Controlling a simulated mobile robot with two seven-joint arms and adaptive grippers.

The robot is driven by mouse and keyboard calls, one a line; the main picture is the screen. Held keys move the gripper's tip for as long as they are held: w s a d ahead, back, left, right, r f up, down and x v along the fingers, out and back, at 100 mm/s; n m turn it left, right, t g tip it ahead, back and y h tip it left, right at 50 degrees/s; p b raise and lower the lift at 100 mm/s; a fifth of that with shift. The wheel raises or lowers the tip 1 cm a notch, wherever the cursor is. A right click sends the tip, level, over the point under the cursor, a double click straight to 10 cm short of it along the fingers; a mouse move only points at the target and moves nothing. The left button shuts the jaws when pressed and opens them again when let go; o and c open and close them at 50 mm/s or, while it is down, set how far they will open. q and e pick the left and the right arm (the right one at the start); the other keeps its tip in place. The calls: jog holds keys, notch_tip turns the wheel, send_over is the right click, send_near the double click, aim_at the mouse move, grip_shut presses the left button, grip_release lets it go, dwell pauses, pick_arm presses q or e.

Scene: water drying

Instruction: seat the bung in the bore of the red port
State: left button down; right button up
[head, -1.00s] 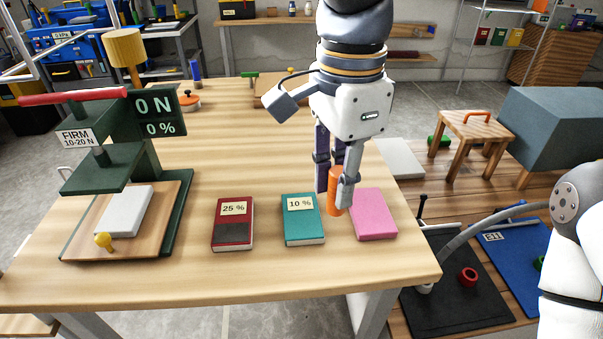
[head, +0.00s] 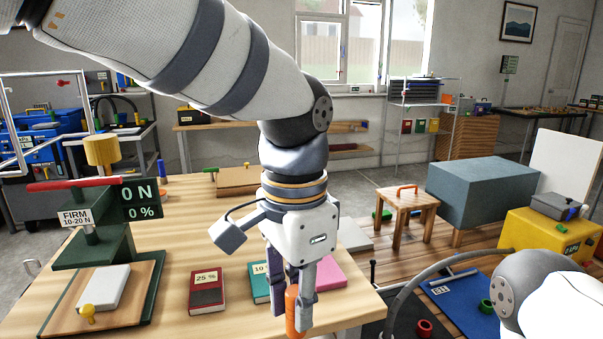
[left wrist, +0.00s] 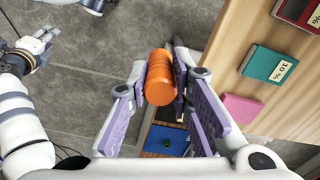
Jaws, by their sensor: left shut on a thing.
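My left gripper (head: 293,308) is shut on the orange bung (head: 291,312), a ribbed cylinder, in front of the teal and pink blocks near the table's front edge. In the left wrist view the bung (left wrist: 159,88) sits between the fingertips, seen against the floor beside the table. The red port (head: 424,328) is a small ring on a black board at the lower right, apart from the bung. Its bore is hardly visible. My right gripper (left wrist: 32,50) shows at the left of the left wrist view, too small to tell its state.
A teal block (head: 260,283), a pink block (head: 327,273) and a dark red block (head: 207,292) lie on the table (head: 220,325). A grey hose (head: 405,296) arches beside the black board. A blue board (head: 462,292) with a green ring (head: 486,306) lies further right.

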pick_arm(q)
jog(key=s+a+f+n, duration=0.2)
jog(key=a+f+n, duration=0.4)
jog(key=a, duration=0.2)
jog(key=s+a+f+n, duration=0.2)
jog(key=a+f+n, duration=0.3)
jog(key=a+f, duration=0.2)
jog(key=shift+s+a+f+n, duration=0.2)
jog(key=shift+s+a+n, duration=0.2)
jog(key=shift+a, duration=0.6)
